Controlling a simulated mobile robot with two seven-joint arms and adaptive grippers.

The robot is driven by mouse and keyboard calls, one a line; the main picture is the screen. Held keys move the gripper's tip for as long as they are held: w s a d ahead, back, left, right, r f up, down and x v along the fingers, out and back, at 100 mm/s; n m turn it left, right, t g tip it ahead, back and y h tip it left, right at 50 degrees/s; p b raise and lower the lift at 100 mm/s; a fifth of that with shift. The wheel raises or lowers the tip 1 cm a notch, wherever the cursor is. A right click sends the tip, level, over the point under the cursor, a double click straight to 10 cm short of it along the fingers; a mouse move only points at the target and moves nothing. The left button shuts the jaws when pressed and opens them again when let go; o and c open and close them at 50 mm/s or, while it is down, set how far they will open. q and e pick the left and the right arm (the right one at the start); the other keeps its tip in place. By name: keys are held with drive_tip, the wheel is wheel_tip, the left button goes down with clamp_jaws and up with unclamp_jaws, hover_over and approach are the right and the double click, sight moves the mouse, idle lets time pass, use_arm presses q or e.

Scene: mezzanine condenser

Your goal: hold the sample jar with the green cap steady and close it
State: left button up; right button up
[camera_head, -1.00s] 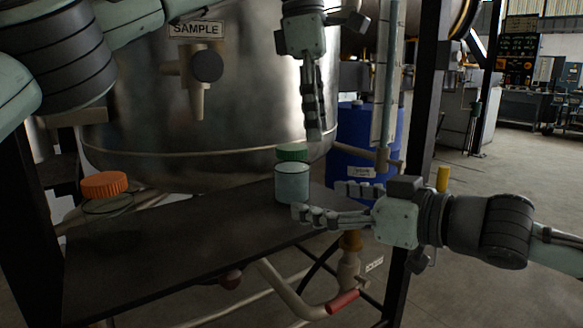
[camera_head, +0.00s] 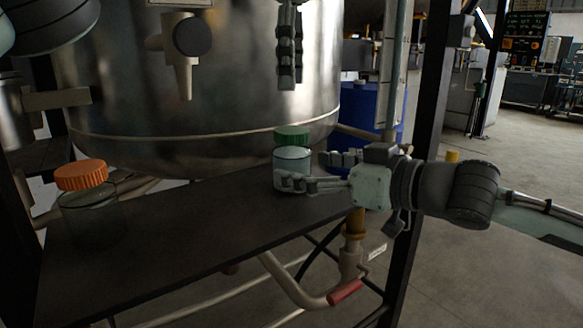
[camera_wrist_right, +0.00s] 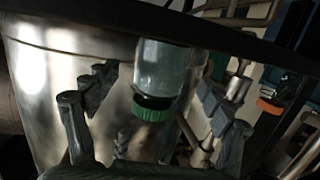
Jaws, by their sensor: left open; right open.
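The sample jar (camera_head: 291,169) is a pale, clear cylinder standing upright near the far right end of a dark shelf (camera_head: 170,225). Its green cap (camera_head: 292,137) is at its top; a dark band shows between cap and glass in the right wrist view (camera_wrist_right: 139,108), and I cannot tell how firmly it sits. My right gripper (camera_head: 318,171) is open at the jar's right, one finger on each side of the glass. In the wrist view the jar (camera_wrist_right: 165,65) stands between the spread fingers, apparently untouched. My left gripper (camera_head: 287,86) is open, pointing down above the cap, clear of it.
An orange-capped jar (camera_head: 84,205) stands at the shelf's left end. A large steel vessel (camera_head: 235,100) rises close behind the shelf. A blue drum (camera_head: 372,108) and a dark upright post (camera_head: 428,120) stand to the right. The shelf's middle is clear.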

sight(292, 166)
drive_tip(key=shift+x, duration=1.95)
drive_tip(key=shift+c, duration=0.3)
clamp_jaws()
use_arm(q)
drive_tip(key=n, duration=0.2)
drive_tip(key=shift+n, duration=0.4)
drive_tip(key=n, duration=0.4)
drive_tip(key=shift+n, duration=0.4)
drive_tip(key=n, duration=1.4)
drive_tip(key=shift+n, duration=0.4)
drive_tip(key=n, duration=0.9)
